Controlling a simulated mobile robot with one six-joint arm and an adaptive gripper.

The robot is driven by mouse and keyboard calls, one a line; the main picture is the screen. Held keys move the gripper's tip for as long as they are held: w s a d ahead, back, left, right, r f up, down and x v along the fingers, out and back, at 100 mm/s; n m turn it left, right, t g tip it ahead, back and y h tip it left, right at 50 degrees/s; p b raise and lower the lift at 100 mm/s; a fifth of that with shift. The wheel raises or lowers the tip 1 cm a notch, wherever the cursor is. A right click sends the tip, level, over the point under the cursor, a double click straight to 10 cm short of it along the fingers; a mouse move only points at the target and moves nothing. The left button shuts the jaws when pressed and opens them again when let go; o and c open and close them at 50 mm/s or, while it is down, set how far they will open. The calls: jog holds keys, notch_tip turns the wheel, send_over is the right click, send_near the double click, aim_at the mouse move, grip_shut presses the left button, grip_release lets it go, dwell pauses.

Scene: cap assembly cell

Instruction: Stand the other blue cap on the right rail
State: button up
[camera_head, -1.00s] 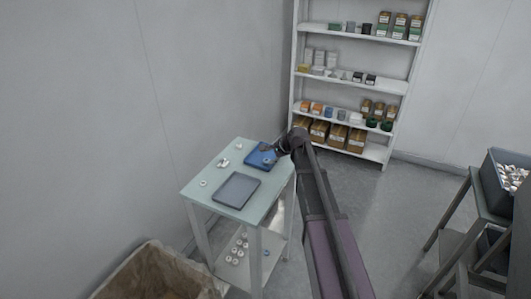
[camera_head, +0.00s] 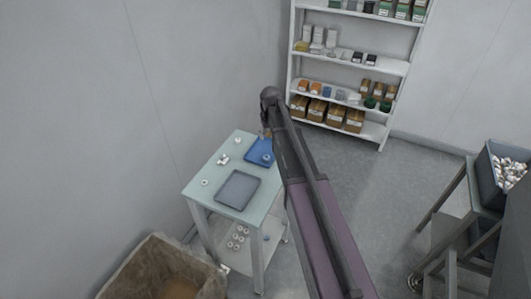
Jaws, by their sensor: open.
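My gripper (camera_head: 267,134), small and dark at the end of my arm, is above the back of the blue tray (camera_head: 256,147) on the table. It is open, and I see nothing held. A small round blue cap (camera_head: 268,157) sits at the right part of the blue tray, below and apart from the gripper. Another small blue piece (camera_head: 267,237) lies on the table's lower shelf, right of several white caps (camera_head: 238,238). I cannot make out the right rail at this size.
A grey tray (camera_head: 238,187) stands in front of the blue one on the pale table (camera_head: 206,200). Small white pieces (camera_head: 223,159) lie at the left. A cardboard box (camera_head: 150,255) is at the front left, a stocked shelf (camera_head: 345,65) behind, and a bin of parts (camera_head: 507,172) right.

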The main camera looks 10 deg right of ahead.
jog(key=shift+f, duration=0.1)
dwell(0.4)
jog(key=b, duration=0.9)
send_over(266, 156)
jog(key=f, duration=0.8)
jog(key=shift+s+d+f, duration=0.15)
jog(key=shift+s+d, duration=0.05)
jog(key=shift+s, duration=0.05)
jog(key=shift+f, duration=0.1)
jog(key=shift+w+a+f+b, duration=0.1)
jog(key=shift+w+f+b, duration=0.05)
jog(key=shift+f+b, duration=2.35)
jog(key=c, duration=0.3)
